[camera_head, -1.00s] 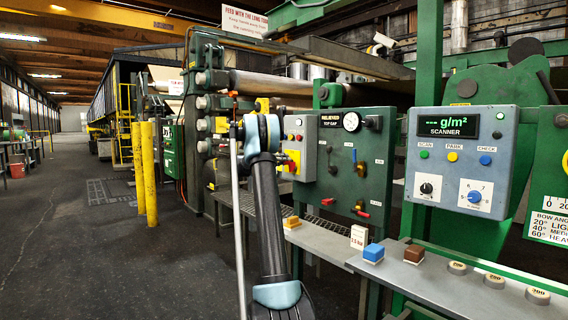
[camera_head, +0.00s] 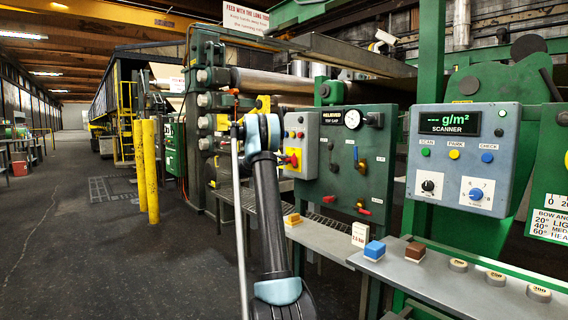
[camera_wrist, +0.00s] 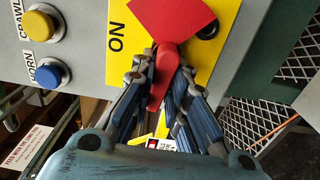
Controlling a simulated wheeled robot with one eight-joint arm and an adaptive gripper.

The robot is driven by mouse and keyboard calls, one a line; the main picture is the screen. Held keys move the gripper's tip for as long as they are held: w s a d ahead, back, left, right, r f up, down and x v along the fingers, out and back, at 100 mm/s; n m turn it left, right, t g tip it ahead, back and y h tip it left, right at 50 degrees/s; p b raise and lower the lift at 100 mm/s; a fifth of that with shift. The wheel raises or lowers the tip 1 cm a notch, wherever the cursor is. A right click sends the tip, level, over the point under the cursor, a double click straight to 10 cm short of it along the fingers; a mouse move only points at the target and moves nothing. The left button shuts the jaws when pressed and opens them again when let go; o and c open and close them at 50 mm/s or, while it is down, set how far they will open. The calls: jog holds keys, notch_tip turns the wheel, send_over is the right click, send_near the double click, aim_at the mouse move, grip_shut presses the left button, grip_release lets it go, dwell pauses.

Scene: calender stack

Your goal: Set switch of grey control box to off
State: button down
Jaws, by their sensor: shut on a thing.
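The grey control box (camera_head: 301,131) stands just right of my arm in the head view. Its red switch (camera_head: 291,158) sits on a yellow plate, partly hidden there. In the wrist view the grey box face (camera_wrist: 85,14) fills the upper left. The red switch handle (camera_wrist: 163,77) lies between the blue-padded fingers of my gripper (camera_wrist: 168,62), which is shut on it. The wide red part of the switch lies above the fingertips. "ON" is printed on the yellow plate (camera_wrist: 118,35) beside it. Any OFF marking is hidden or unreadable.
Yellow and blue push buttons (camera_wrist: 39,25) sit on the box beside the switch. A green panel (camera_head: 345,165) with levers and a gauge stands right of the box. A grey shelf (camera_head: 430,278) with blocks runs below. The floor at left is open.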

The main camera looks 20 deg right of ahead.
jog(key=shift+w+a+f, duration=0.1)
jog(key=shift+a, duration=0.1)
dwell(0.4)
jog(key=c, duration=1.7)
grip_release()
jog(key=shift+o, duration=0.7)
jog(key=shift+d, duration=0.1)
jog(key=v, duration=1.2)
